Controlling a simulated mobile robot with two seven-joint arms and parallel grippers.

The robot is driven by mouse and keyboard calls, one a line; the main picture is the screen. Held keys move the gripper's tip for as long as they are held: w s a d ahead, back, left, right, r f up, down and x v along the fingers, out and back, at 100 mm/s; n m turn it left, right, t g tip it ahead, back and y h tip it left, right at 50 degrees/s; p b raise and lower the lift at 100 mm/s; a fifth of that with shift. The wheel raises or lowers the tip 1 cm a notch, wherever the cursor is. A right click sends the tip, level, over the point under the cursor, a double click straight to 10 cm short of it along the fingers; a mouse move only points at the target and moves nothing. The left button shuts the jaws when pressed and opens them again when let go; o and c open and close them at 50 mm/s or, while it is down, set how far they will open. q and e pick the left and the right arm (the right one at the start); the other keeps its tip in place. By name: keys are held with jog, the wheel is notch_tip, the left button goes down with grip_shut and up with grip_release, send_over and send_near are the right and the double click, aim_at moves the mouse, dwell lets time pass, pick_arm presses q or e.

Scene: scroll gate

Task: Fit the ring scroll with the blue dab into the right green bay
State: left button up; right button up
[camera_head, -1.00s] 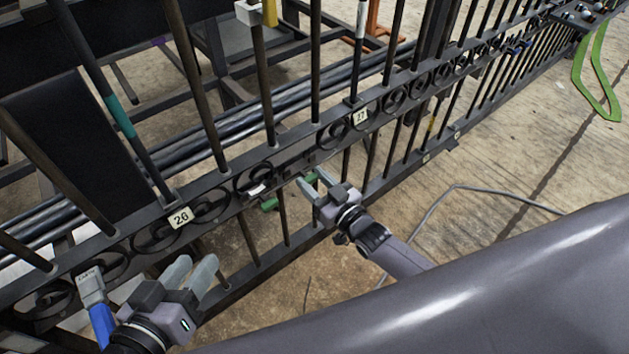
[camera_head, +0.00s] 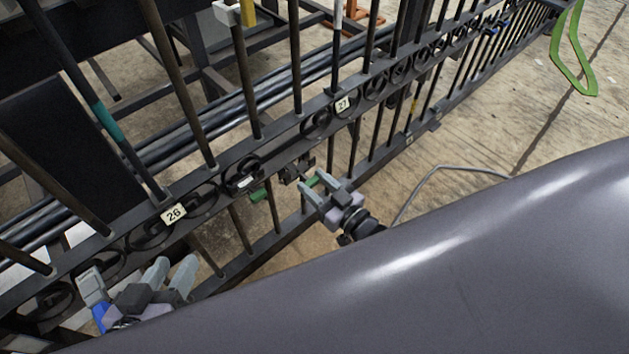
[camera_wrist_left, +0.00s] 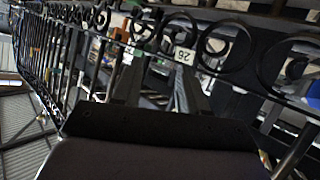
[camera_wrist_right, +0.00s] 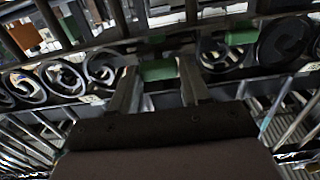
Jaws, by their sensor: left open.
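My right gripper (camera_head: 325,190) is at the gate's scroll band, right of a gap in the row of scrolls. In the right wrist view a green block (camera_wrist_right: 158,70) fills the space between its fingertips and appears gripped. Another green piece (camera_head: 258,194) is on the gate to the left, below a scroll with a white mark (camera_head: 245,182). A small dark piece (camera_head: 293,170) is between the two greens. My left gripper (camera_head: 168,276) is open and empty, in front of the band below tag 26 (camera_head: 173,214). I cannot make out a ring scroll with a blue dab.
The black barred gate (camera_head: 215,165) runs diagonally, with tag 27 (camera_head: 342,104) further right.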

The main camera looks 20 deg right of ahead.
jog(key=shift+o, duration=1.2)
jog(key=shift+s, duration=0.2)
pick_arm(q)
jog(key=shift+s+a+r+y+p, duration=0.1)
jog(key=shift+s+a+y+p, duration=0.15)
jog(key=shift+a+p, duration=0.3)
jog(key=shift+s+a+r+y+p, duration=0.1)
jog(key=shift+a+y+p, duration=0.15)
jog(key=shift+a+p, duration=0.2)
pick_arm(e)
jog(key=v, duration=0.6)
jog(key=shift+s+d, duration=0.15)
jog(key=shift+s, duration=0.2)
pick_arm(q)
jog(key=shift+f, duration=0.1)
